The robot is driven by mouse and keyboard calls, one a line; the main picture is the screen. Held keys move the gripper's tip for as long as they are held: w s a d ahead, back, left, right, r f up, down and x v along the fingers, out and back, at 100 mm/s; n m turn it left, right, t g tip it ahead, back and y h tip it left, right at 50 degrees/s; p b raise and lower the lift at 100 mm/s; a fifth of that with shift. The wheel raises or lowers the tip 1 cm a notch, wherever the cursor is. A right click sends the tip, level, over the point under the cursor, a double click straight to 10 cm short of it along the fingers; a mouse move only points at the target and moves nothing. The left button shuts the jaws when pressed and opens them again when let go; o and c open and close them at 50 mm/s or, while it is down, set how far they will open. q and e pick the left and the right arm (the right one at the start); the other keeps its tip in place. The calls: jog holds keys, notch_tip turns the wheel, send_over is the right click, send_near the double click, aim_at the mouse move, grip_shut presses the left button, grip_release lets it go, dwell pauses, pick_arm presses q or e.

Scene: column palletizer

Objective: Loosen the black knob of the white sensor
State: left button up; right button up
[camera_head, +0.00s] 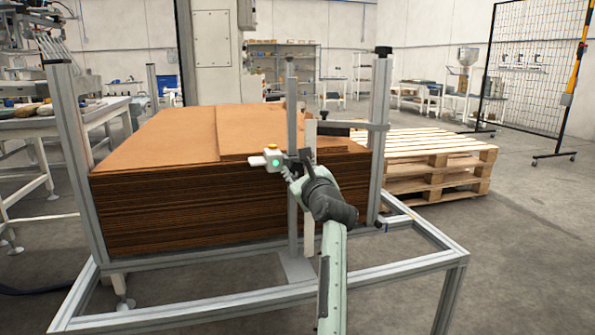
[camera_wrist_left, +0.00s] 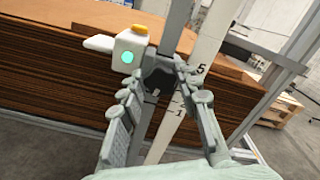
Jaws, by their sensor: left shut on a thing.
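The white sensor (camera_head: 272,157) with a yellow top and a lit green spot is mounted at a grey upright post (camera_head: 292,105), in front of a stack of brown cardboard sheets. It also shows in the left wrist view (camera_wrist_left: 130,50). The black knob (camera_wrist_left: 160,80) is beside the sensor, between the fingertips of my left gripper (camera_wrist_left: 160,88). My left gripper is shut on the knob, with a finger on each side. In the head view my left gripper (camera_head: 300,168) largely hides the knob. My right gripper is not in view.
A white ruler strip with numbers (camera_wrist_left: 208,45) stands just right of the post. An aluminium frame (camera_head: 420,235) surrounds the cardboard stack (camera_head: 180,200). Wooden pallets (camera_head: 440,150) are stacked at the right. Open floor (camera_head: 530,240) lies at the right.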

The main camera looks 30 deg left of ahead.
pick_arm(q)
jog(key=shift+r, duration=0.1)
jog(key=o, duration=1.2)
jog(key=shift+c, duration=0.2)
jog(key=v, duration=0.7)
jog(key=shift+s+d, duration=0.15)
jog(key=shift+s, duration=0.05)
